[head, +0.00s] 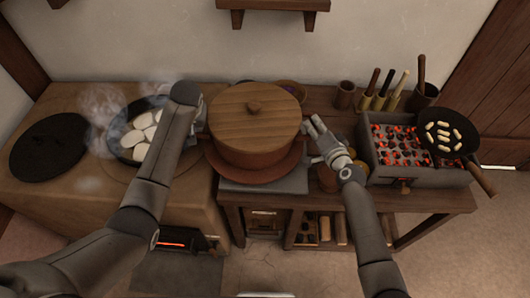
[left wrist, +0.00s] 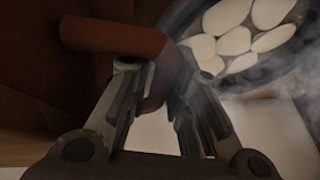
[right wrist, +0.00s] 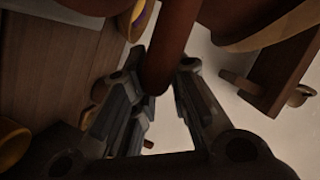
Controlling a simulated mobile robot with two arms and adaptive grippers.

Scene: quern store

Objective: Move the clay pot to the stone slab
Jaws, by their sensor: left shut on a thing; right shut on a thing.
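The clay pot (head: 262,154) is reddish brown, with a round wooden lid (head: 250,105) and a wide lower rim. In the head view it is over the grey stone slab (head: 265,187), whose front edge shows below it. I cannot tell whether pot and slab touch. My left gripper (head: 200,122) is at the pot's left side, shut on its handle, which shows in the left wrist view (left wrist: 155,88). My right gripper (head: 310,128) is at the right side, shut on the other handle, seen in the right wrist view (right wrist: 168,50).
Left is a clay stove with a steaming pan (head: 126,135) of pale pieces and a dark round lid (head: 48,145). Right is a glowing charcoal brazier (head: 400,150) with a skillet (head: 440,137). Utensil cups stand behind. A wooden shelf (head: 272,5) hangs on the wall.

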